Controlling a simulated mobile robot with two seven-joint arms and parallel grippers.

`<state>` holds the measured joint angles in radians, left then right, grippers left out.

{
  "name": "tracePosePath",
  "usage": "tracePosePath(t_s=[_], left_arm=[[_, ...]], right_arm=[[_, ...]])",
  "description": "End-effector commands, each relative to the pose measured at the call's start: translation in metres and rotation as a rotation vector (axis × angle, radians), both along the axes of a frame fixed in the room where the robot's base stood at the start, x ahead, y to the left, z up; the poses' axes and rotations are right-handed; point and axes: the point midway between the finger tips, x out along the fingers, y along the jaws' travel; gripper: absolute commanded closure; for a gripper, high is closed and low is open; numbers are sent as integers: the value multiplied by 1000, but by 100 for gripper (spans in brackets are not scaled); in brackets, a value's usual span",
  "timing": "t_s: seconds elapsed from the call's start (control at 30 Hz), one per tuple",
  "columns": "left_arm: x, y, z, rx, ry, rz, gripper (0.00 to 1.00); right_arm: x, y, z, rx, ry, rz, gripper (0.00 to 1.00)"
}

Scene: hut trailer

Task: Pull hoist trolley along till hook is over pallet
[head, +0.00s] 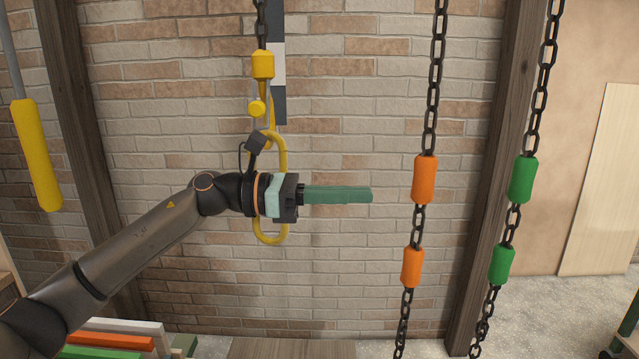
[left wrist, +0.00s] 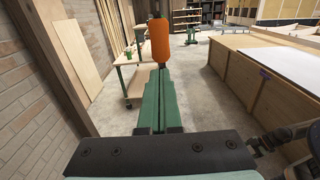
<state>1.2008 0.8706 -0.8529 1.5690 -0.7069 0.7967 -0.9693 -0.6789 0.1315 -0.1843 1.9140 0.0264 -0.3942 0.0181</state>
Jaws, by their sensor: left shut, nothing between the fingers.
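The hoist hook hangs on a dark chain in the head view, with a yellow block (head: 262,65) above a long yellow loop (head: 270,237). My left gripper (head: 370,195) is shut and empty in front of the loop, its green fingers pointing right. Right of the fingertips, apart from them in the picture, hangs a chain with orange sleeves (head: 424,180). Another chain with green sleeves (head: 522,180) hangs farther right. In the left wrist view an orange sleeve (left wrist: 160,41) appears just beyond the fingers (left wrist: 160,75). The trolley is out of view. My right gripper is not in view.
A yellow cylinder handle (head: 37,155) hangs at the left. Wooden boards (head: 280,348) lie low at the bottom; I cannot tell whether they are the pallet. A brick wall (head: 350,100) stands behind, with a dark wooden post (head: 495,200). A long wooden bench (left wrist: 255,85) shows in the wrist view.

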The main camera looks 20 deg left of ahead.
Motion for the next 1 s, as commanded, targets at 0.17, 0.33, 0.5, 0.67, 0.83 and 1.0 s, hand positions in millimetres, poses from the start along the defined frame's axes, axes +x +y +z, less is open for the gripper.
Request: tracePosePath(t_s=[0.17, 0.33, 0.5, 0.67, 0.83, 1.0], left_arm=[[10, -32, 3, 0, 0, -2, 100], [16, -48, 2, -1, 1, 0, 100], [17, -52, 0, -1, 0, 2, 100], [17, -52, 0, -1, 0, 2, 100], [17, -52, 0, -1, 1, 2, 100], [17, -51, -1, -1, 1, 2, 100]], right_arm=[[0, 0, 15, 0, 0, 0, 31], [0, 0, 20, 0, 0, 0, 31], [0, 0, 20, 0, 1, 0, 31], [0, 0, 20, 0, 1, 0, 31], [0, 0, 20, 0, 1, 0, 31], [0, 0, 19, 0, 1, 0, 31]])
